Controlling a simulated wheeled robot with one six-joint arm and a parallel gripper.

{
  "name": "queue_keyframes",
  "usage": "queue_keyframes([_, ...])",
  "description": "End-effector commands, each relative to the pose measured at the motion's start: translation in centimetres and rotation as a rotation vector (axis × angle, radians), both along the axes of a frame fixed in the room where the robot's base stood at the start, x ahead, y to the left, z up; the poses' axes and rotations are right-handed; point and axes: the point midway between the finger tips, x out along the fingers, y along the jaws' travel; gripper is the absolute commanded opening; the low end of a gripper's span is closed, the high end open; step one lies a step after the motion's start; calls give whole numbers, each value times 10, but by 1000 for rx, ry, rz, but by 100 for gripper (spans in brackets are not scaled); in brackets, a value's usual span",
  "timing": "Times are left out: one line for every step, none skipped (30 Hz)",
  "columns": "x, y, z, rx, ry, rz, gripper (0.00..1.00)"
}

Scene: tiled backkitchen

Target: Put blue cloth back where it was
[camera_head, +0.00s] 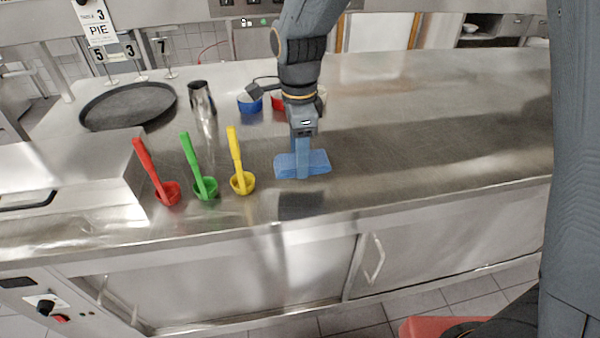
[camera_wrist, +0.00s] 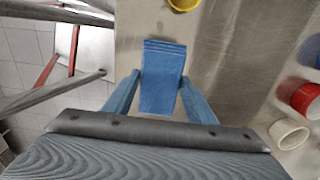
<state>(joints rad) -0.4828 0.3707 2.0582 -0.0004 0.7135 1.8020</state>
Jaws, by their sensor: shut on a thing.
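The blue cloth (camera_head: 318,163) is a folded pad over the steel counter (camera_head: 420,130), to the right of the yellow ladle. My gripper (camera_head: 302,160) is above it with its fingers pointing down, shut on the cloth. In the wrist view the cloth (camera_wrist: 162,75) lies between the two blue fingers (camera_wrist: 160,100), its far end reaching toward the yellow cup. A dark patch shows on the counter just in front of the cloth. I cannot tell whether the cloth touches the counter.
Red (camera_head: 166,190), green (camera_head: 205,186) and yellow (camera_head: 242,181) ladles stand to the left. A steel shaker (camera_head: 202,100), a round black tray (camera_head: 128,106) and a blue bowl (camera_head: 249,103) stand behind. Red (camera_wrist: 307,98) and white (camera_wrist: 289,133) cups show in the wrist view. The counter's right side is clear.

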Motion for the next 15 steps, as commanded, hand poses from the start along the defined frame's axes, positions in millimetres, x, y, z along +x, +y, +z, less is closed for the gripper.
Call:
queue_keyframes([-1,-1,-8,-2,5,0,30])
queue_keyframes([-1,-1,-12,-2,3,0,30])
queue_keyframes([-1,-1,-17,-2,3,0,30])
queue_keyframes([-1,-1,-19,-1,2,0,30])
queue_keyframes([0,0,-21,0,1,0,30])
queue_keyframes([0,0,-23,0,0,1,30])
queue_keyframes([0,-1,-26,0,1,1,30])
queue_keyframes([0,-1,-29,-1,2,1,30])
queue_keyframes([-1,-1,-34,-2,3,1,30])
queue_keyframes([-1,-1,-38,-2,3,1,30])
queue_keyframes([-1,-1,-43,-2,4,1,30])
queue_keyframes([-1,-1,-48,-2,3,1,30])
queue_keyframes([-1,-1,-52,-2,3,1,30])
queue_keyframes([-1,-1,-56,-2,3,1,30])
queue_keyframes([0,-1,-59,0,1,1,30])
